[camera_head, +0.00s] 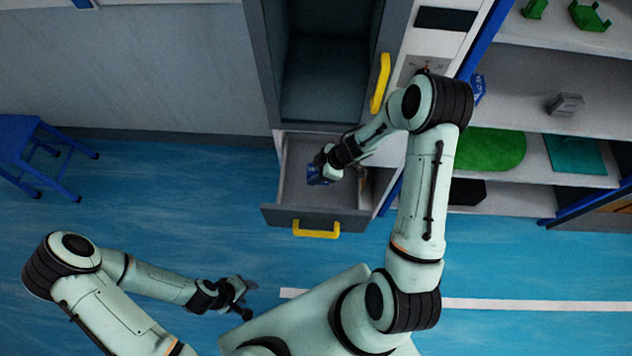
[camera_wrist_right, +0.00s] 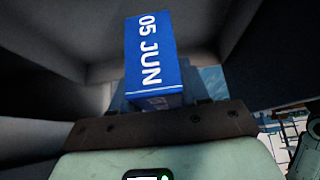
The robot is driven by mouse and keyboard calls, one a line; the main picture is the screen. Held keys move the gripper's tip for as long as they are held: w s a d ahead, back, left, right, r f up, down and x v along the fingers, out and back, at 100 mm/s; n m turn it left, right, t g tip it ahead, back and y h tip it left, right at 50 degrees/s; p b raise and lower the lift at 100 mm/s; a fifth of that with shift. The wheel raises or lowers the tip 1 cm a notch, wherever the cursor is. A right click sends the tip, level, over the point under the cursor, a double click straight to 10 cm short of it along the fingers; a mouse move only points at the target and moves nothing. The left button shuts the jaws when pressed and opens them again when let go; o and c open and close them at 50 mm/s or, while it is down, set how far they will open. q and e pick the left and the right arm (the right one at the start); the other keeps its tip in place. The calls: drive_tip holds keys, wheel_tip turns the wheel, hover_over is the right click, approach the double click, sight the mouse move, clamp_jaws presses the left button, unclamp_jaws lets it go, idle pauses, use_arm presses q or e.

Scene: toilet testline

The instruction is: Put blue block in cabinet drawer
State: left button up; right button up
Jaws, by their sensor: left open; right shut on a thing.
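The blue block (camera_wrist_right: 158,55), printed "05 JUN" in white, fills the upper middle of the right wrist view. In the head view the blue block (camera_head: 313,174) shows at the tip of my right gripper (camera_head: 322,168), which is shut on it. Both are over the open cabinet drawer (camera_head: 345,217), within its walls as seen from above. I cannot tell whether the block touches the drawer's floor. The drawer is pulled out and has a yellow handle (camera_head: 316,229) on its front. My left gripper (camera_head: 243,298) is open and empty, low over the floor at the left.
Above the drawer is an open cabinet compartment (camera_head: 325,80), with a yellow-handled door (camera_head: 380,83) at its right. Shelves with green items (camera_head: 488,149) stand at the right. A blue stool (camera_head: 28,140) is at the far left. The blue floor between stool and drawer is clear.

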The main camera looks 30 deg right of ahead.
drive_tip(key=shift+s+f, duration=0.6)
drive_tip(key=shift+f, duration=0.35)
drive_tip(key=f, duration=0.1)
drive_tip(key=f+b, duration=0.1)
drive_tip(key=f, duration=0.2)
drive_tip(key=shift+w+f+b, duration=0.2)
drive_tip(key=shift+w+b, duration=0.1)
drive_tip(key=shift+b, duration=0.1)
drive_tip(key=shift+s+r, duration=0.15)
drive_tip(key=shift+w+f, duration=0.2)
drive_tip(key=shift+f, duration=0.1)
drive_tip(key=o, duration=1.2)
drive_tip(key=shift+r, duration=0.1)
use_arm(q)
drive_tip(key=s+f, duration=0.3)
drive_tip(key=shift+s, duration=0.2)
use_arm(e)
drive_tip(key=shift+s, duration=0.1)
